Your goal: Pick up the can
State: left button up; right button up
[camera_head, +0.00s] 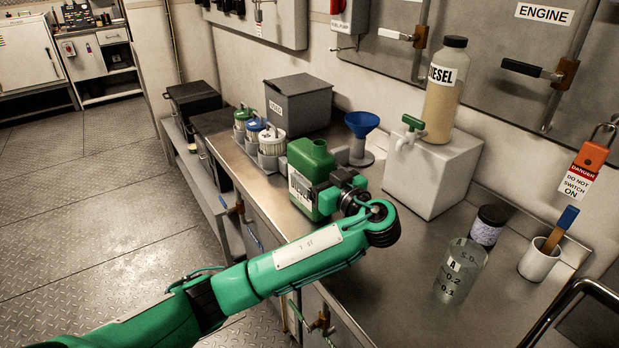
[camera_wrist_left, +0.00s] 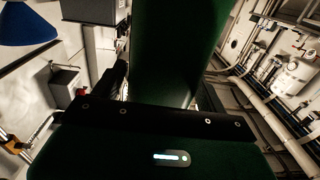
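The green can (camera_head: 311,158), with a white label partly hidden, is upright at the front edge of the steel counter in the head view. My left gripper (camera_head: 337,190) is at the can's right side, against or very close to it. The fingers are hidden, so I cannot tell whether they are closed on the can. In the left wrist view, a dark green surface, which looks like the can (camera_wrist_left: 180,45), fills the upper middle, right in front of the gripper body. I cannot tell whether the can touches the counter. My right gripper is not in view.
Behind the can are a blue funnel (camera_head: 362,124), a grey box (camera_head: 298,103) and several lidded jars in a holder. To the right are a white block (camera_head: 432,173) with a tap and diesel bottle (camera_head: 444,88), a clear beaker (camera_head: 460,271) and a white cup (camera_head: 538,262).

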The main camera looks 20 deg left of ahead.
pick_arm(q)
jog(key=c, duration=1.1)
jog(key=shift+c, duration=0.9)
jog(key=shift+r, duration=0.1)
